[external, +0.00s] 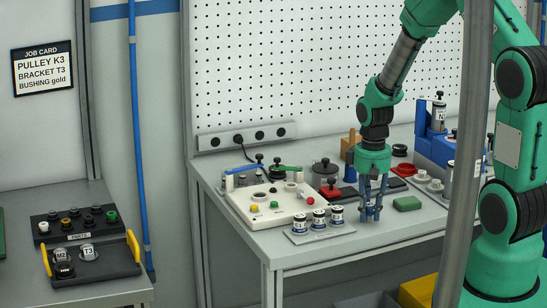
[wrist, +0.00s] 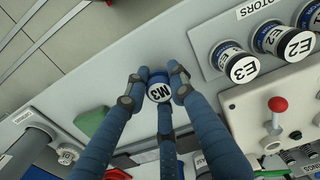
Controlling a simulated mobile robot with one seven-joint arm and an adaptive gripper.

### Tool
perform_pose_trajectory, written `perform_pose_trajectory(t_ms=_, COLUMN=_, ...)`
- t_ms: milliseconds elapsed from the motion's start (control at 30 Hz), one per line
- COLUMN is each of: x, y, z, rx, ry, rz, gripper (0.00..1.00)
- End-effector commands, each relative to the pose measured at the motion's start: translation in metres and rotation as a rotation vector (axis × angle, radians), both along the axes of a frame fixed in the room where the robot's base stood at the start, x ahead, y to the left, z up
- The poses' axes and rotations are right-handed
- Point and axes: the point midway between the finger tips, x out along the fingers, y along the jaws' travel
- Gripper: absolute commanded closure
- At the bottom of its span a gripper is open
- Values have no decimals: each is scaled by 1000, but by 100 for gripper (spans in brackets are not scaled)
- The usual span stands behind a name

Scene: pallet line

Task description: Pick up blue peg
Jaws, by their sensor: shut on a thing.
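My gripper (external: 371,210) points down over the front of the grey workbench, between the tray of motors and the green block. In the wrist view my gripper (wrist: 158,88) has its blue-grey fingers closed around a small round peg (wrist: 159,93).
A tray labelled MOTORS (wrist: 200,62) holds blue-rimmed cylinders (external: 319,218) left of my gripper. A white control box (external: 270,209) stands behind them. A green block (external: 407,203) lies close on the right, and a blue stand (external: 432,150) is farther right.

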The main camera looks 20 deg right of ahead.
Motion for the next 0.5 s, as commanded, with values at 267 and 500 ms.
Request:
perform_pose_trajectory(t_ms=267, x=-3, y=0, z=33, rx=0, ry=0, rz=0, gripper=100)
perform_pose_trajectory(t_ms=500, x=-48, y=-2, z=35, rx=0, ry=0, rz=0, gripper=100)
